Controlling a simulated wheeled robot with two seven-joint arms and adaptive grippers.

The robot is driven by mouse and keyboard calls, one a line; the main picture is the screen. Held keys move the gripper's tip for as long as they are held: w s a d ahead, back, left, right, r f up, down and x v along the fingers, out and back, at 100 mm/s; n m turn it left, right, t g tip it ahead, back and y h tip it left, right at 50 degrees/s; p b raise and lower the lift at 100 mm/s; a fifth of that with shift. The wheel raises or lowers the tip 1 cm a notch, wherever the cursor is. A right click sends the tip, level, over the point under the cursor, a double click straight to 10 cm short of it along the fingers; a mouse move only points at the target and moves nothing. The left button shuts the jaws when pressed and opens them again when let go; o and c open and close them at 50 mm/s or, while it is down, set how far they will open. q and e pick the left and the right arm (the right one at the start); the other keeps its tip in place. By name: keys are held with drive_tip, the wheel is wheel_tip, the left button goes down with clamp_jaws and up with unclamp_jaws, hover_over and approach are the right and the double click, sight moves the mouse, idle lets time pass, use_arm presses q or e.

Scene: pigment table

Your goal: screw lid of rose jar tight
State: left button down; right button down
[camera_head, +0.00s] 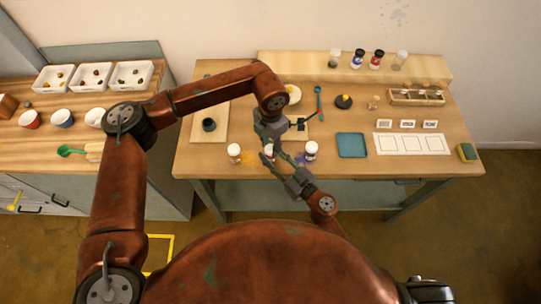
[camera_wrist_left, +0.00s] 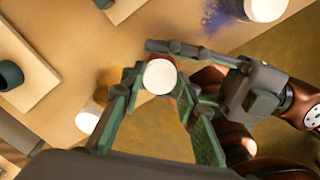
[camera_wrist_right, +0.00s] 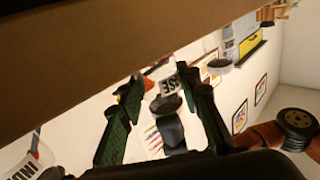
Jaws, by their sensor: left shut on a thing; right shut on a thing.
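The rose jar (camera_head: 268,156) stands near the table's front edge, between two other jars. Its round white lid (camera_wrist_left: 159,76) shows from above in the left wrist view, on top of the jar. My left gripper (camera_head: 271,144) comes from above and is shut on the lid, with its fingers on both sides. My right gripper (camera_head: 281,157) reaches in from the front and is shut on the jar's body. The fingers hide much of the jar, and the lid's thread is not visible.
A white-lidded jar (camera_head: 234,153) with orange powder beside it stands to the left. Another jar (camera_head: 310,150) stands to the right, near blue powder. A blue tray (camera_head: 351,145) and a white card (camera_head: 412,144) lie further right. A board (camera_head: 205,135) lies at left.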

use_arm(q)
drive_tip(key=m, duration=1.2)
drive_tip(key=c, duration=1.4)
unclamp_jaws()
wheel_tip(320, 180, up, 12)
use_arm(e)
drive_tip(key=c, duration=1.3)
unclamp_jaws()
